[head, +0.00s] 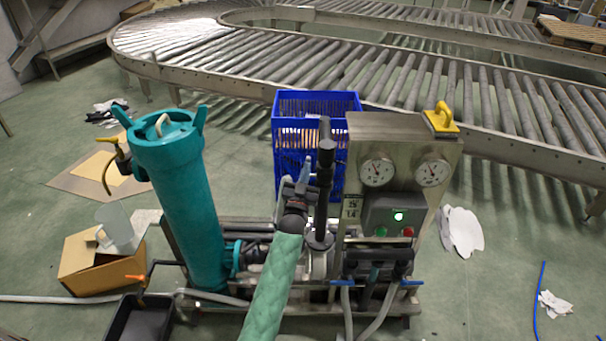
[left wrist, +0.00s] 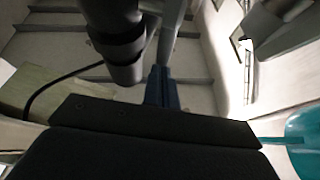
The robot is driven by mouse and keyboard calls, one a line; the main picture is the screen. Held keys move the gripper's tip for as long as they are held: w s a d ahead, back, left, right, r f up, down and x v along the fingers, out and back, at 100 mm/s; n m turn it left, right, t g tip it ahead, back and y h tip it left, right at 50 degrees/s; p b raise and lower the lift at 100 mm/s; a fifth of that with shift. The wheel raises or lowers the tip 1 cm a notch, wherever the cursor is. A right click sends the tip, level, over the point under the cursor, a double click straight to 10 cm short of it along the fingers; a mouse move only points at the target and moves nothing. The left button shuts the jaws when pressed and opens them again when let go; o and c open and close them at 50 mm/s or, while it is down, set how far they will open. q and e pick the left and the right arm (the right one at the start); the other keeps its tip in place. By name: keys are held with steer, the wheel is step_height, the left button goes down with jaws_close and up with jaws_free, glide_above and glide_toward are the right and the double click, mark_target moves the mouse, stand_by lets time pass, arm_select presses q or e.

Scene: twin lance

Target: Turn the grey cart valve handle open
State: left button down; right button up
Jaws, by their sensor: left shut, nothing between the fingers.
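The cart (head: 375,290) stands upright on the floor in the middle of the head view. A dark grey upright post with a round grip-like top (head: 325,165) rises from its pipework; I take it for the valve handle. My left gripper (head: 307,170), on a green-sleeved arm, is just left of the post, its fingers pointing up. In the left wrist view the blue fingers (left wrist: 161,86) are together and empty, with a dark cylinder (left wrist: 122,45) close beside them. I cannot tell whether they touch it. The post's lower part is partly hidden. My right gripper is not in view.
A teal cylinder (head: 190,205) stands on the cart's left. A panel with two gauges (head: 405,172) and a yellow handle (head: 442,117) is on the right. A blue crate (head: 283,155) stands behind, before the roller conveyor (head: 350,65). An open cardboard box (head: 95,273) lies left.

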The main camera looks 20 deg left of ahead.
arm_select(q)
steer(key=shift+w+a+r, duration=0.1)
steer(key=shift+w+r, duration=0.2)
steer(key=shift+r, duration=0.1)
stand_by(0.4)
